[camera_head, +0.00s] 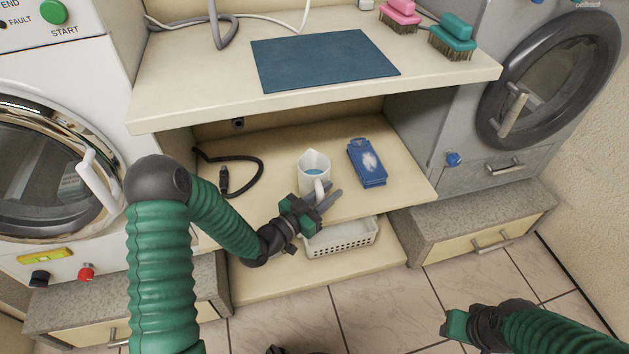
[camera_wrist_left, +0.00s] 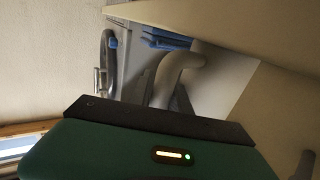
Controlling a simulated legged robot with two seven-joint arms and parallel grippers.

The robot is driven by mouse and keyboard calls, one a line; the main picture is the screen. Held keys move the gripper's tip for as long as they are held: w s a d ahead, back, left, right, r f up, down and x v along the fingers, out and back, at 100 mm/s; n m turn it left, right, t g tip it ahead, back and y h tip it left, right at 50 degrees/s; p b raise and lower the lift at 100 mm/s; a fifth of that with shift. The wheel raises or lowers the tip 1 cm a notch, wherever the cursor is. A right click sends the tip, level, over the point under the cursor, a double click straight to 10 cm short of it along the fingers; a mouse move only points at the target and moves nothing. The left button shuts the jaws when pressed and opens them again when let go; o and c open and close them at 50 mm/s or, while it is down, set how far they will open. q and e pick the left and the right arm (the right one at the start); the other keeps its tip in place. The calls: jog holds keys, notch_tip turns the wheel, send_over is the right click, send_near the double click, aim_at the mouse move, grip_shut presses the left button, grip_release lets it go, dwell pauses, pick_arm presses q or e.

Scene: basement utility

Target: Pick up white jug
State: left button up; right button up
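I cannot tell whether the fingers touch the handle. My right gripper (camera_head: 462,322) is low at the right, over the floor, away from the jug.
The upper shelf (camera_head: 200,85) overhangs behind the jug. A white basket (camera_head: 342,238) sits on the bottom shelf. Pink (camera_head: 400,14) and teal (camera_head: 453,37) brushes and a blue mat (camera_head: 322,60) are on top.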

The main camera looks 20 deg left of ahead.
pick_arm(q)
grip_shut()
dwell(1.2)
